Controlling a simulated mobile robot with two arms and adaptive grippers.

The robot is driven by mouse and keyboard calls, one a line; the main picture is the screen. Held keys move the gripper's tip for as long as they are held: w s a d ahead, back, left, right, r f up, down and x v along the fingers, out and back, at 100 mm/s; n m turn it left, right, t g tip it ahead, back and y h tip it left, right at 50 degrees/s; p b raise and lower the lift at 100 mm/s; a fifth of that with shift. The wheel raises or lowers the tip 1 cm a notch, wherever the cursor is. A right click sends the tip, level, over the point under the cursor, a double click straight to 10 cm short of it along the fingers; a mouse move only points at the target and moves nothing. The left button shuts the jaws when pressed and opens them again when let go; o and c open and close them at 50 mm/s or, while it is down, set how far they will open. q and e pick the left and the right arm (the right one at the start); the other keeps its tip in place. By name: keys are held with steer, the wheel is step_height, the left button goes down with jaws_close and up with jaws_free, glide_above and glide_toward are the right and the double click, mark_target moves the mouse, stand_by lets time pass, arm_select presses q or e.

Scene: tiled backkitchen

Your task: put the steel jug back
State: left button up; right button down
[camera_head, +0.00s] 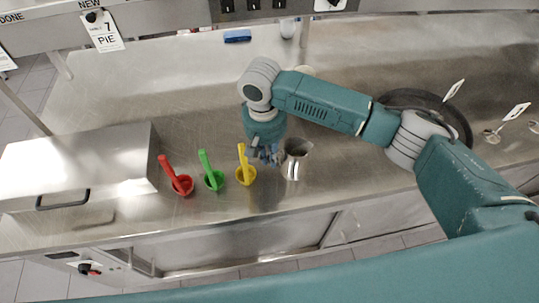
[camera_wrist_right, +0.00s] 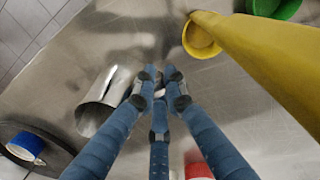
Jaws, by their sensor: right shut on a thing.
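The steel jug (camera_head: 297,160) stands upright, open end up, near the front of the steel counter (camera_head: 340,170). My right gripper (camera_head: 268,154) is at the jug's left side, with its blue fingers closed together at the handle. In the right wrist view the jug (camera_wrist_right: 100,105) lies just left of the closed fingertips (camera_wrist_right: 162,82); the fingers hide most of the handle. I cannot tell whether the jug's base is lifted off the counter. My left gripper is not in view.
Yellow (camera_head: 245,174), green (camera_head: 213,178) and red (camera_head: 181,184) scoops stand left of the jug, the yellow one close to my gripper. A steel box (camera_head: 80,165) is at far left. A dark round pan (camera_head: 462,118) and small tag stands (camera_head: 492,134) are right.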

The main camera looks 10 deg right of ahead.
steer(key=c, duration=1.8)
jaws_free()
step_height(320, 180, up, 12)
steer(key=b, duration=0.3)
steer(key=shift+a, duration=0.4)
